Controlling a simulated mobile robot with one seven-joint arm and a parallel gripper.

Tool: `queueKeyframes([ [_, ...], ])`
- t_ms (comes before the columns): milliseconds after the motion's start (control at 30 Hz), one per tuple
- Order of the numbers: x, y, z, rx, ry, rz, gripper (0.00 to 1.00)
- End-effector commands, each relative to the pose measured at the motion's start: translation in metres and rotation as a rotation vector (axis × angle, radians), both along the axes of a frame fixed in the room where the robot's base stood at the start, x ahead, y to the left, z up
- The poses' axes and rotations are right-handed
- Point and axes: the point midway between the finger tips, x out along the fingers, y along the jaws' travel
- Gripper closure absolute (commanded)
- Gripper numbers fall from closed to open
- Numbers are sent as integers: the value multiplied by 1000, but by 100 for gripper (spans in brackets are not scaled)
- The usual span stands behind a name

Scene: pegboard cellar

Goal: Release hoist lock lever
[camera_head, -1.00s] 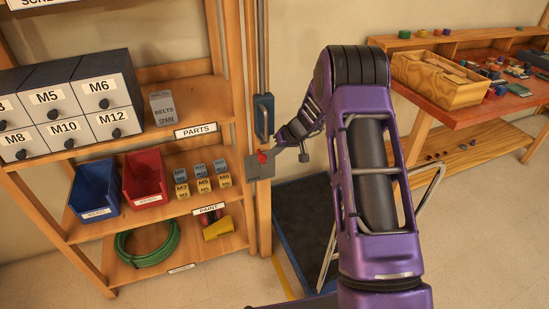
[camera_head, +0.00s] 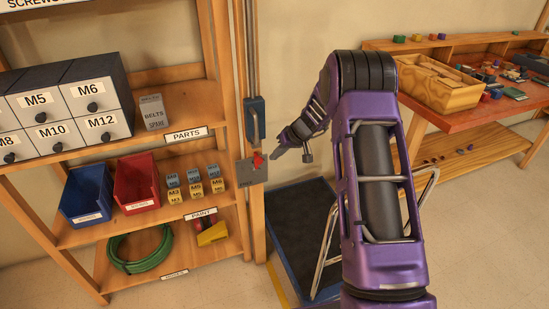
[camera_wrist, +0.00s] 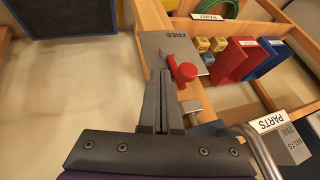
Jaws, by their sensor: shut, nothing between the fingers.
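The lock lever has a red knob (camera_head: 257,159) and sits on a grey plate (camera_head: 250,174) fixed to the wooden shelf post. My gripper (camera_head: 277,156) is shut and empty, just right of the knob in the head view. In the wrist view its fingertips (camera_wrist: 162,74) lie just left of the knob, very close to it. I cannot tell whether they touch.
A blue box with a metal handle (camera_head: 254,122) is on the post above the plate. The wooden shelf (camera_head: 180,93) with drawers and bins stands left. A dark blue-edged platform (camera_head: 300,225) is on the floor below. A workbench (camera_head: 470,115) stands right.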

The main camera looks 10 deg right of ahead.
Motion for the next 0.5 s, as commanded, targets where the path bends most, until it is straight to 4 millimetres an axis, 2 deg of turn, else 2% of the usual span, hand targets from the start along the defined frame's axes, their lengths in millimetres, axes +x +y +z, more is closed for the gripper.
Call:
queueKeyframes([
  [33, -5, -5, 16, -1, -4, -1, 100],
  [233, -25, -19, 55, 0, -3, -1, 100],
  [400, -36, -27, 76, 0, -2, -1, 100],
  [500, -40, -29, 83, -1, 0, 0, 100],
])
